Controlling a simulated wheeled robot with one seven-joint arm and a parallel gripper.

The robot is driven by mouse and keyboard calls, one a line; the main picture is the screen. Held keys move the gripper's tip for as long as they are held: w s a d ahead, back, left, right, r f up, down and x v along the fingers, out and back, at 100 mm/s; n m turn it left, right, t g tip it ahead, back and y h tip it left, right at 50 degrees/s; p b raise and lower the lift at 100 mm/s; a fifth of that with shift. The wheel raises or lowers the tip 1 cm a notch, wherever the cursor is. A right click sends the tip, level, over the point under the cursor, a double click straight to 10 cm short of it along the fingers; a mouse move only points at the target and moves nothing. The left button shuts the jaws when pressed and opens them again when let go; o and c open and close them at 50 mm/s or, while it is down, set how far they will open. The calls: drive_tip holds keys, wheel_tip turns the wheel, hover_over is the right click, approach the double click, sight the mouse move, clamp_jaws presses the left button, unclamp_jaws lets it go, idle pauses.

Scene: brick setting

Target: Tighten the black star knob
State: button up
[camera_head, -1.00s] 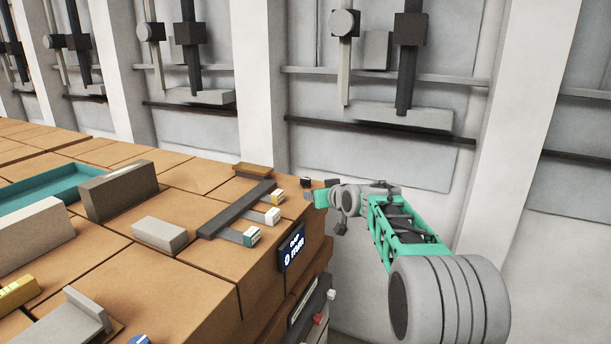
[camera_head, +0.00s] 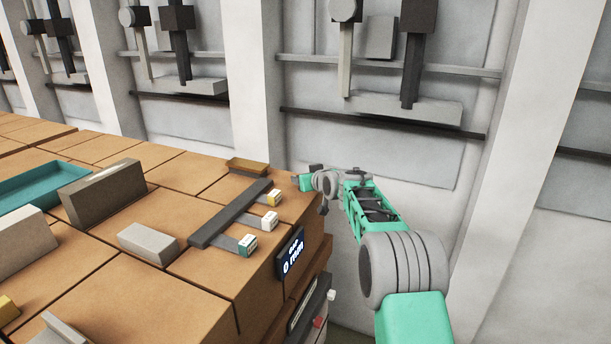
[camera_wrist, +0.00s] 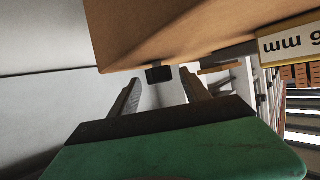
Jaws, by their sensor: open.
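A small dark piece, probably the black star knob (camera_wrist: 159,73), sticks out below a brown wooden block in the wrist view; its star shape cannot be made out. My gripper (camera_wrist: 160,90) is open, with its two dark fingers apart. The dark piece shows between the fingertips, and I cannot tell whether they touch it. In the head view my gripper (camera_head: 297,181) is at the far right corner of the wooden bench (camera_head: 190,275). The knob cannot be made out there for certain.
A dark rail with labelled tags (camera_head: 235,213) lies close to my gripper. A display (camera_head: 290,254) hangs on the bench's front face. A grey block (camera_head: 148,243), a dark block (camera_head: 103,192) and a teal tray (camera_head: 40,183) stand farther left. A white wall rises behind.

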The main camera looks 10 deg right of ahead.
drive_tip(key=shift+w, duration=0.1)
clamp_jaws()
idle(0.6)
